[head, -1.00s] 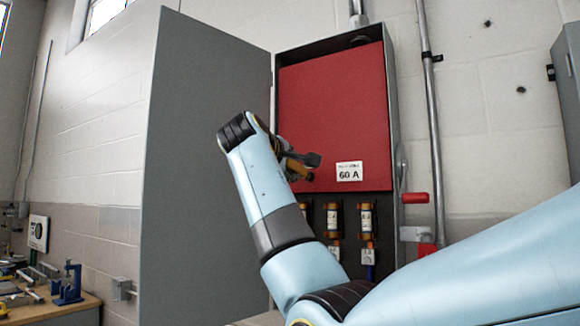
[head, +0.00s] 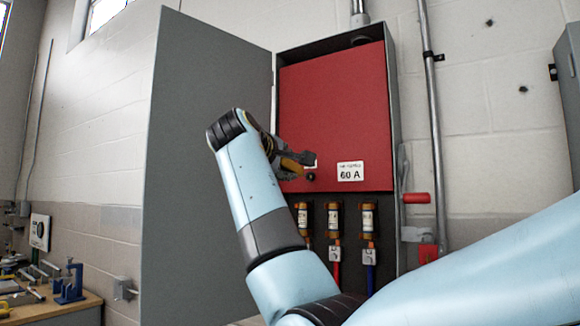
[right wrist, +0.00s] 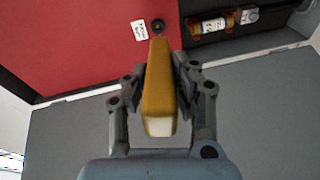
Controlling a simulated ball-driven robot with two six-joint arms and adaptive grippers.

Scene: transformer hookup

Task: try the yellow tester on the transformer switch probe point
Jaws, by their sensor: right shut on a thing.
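The yellow tester (right wrist: 158,88) is held lengthwise between the fingers of my right gripper (right wrist: 160,85), which is shut on it. In the head view the tester (head: 291,166) and the right gripper (head: 293,160) are in front of the lower left of the red panel. A round black probe point (head: 311,177) shows on the red panel just right of the tester. In the right wrist view the probe point (right wrist: 157,25) lies just beyond the tester's far end; I cannot tell whether they touch. My left gripper is not in view.
The grey cabinet door (head: 205,150) stands open at the left. Below the red panel (head: 335,110) are several fuses (head: 334,218) with wires. A red handle (head: 416,198) sticks out at the right side. A workbench with tools (head: 55,310) is at lower left.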

